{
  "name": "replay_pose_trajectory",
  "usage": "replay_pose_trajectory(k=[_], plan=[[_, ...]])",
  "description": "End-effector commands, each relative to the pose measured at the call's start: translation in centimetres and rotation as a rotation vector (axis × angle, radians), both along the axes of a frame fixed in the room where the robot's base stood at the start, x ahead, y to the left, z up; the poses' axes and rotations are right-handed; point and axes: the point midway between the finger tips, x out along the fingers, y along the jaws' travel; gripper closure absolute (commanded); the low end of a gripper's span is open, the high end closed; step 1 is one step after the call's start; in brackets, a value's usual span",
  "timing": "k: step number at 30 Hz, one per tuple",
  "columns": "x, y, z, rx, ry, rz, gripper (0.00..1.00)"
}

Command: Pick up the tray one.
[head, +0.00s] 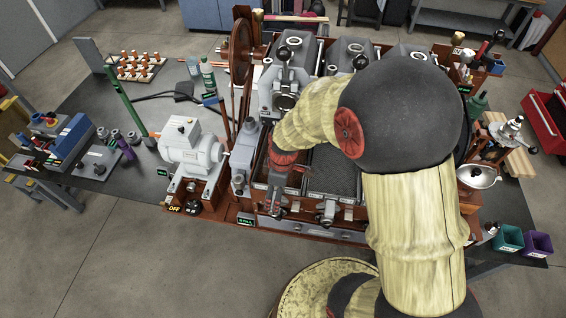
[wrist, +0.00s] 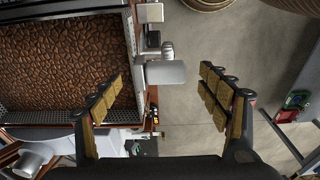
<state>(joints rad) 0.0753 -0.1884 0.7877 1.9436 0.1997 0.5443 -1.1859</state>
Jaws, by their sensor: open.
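In the wrist view a rectangular tray with a thin metal rim (wrist: 131,50) holds dark brown coffee beans. A grey metal handle (wrist: 165,73) sticks out from its right side. My gripper (wrist: 160,78) is open, with a padded finger on each side of the handle and apart from it. I cannot tell how far below the fingertips the handle lies. I cannot tell for sure which tray is number one, as the labels are too small to read.
The roaster stands on a brown base on the bench. Another front handle (head: 327,210) sits right of my gripper. The floor in front is clear.

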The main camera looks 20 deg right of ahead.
Motion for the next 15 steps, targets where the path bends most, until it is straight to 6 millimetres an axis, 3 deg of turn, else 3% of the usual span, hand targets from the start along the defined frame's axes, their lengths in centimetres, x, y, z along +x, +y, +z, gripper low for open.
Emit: replay_pose_trajectory(k=[6,15], plan=[[0.2,0.3,-2.6,0.000,0.001,0.001,0.23],[0.2,0.3,-2.8,-0.001,-0.001,0.001,0.25]])
